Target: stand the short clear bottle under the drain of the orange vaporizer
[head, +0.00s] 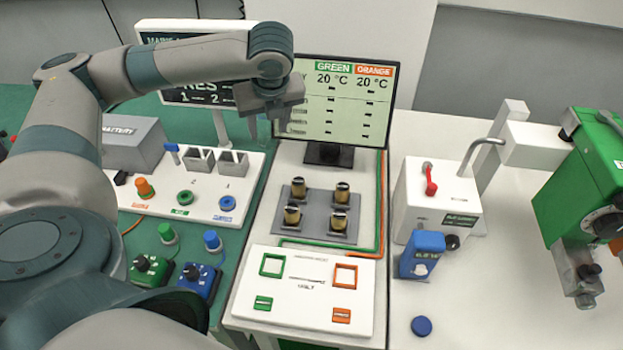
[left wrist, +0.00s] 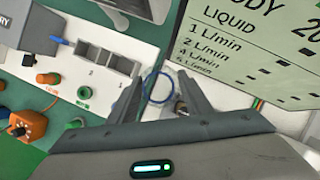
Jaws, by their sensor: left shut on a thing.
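My left gripper (head: 266,132) is in the air in front of the monitor. It also shows in the left wrist view (left wrist: 160,80), its two fingers a little apart on a small see-through thing with a round blue outline (left wrist: 157,88). I take this for the short clear bottle; its shape is hard to make out, and it cannot be picked out in the head view. A green vaporizer (head: 577,190) with a metal drain block (head: 583,292) low on it stands at the far right. My right gripper is not in view.
A monitor (head: 347,105) stands behind a white panel (head: 300,295) and several brass fittings (head: 340,193). A blue disc (head: 421,326) lies on the white top. The front right is clear.

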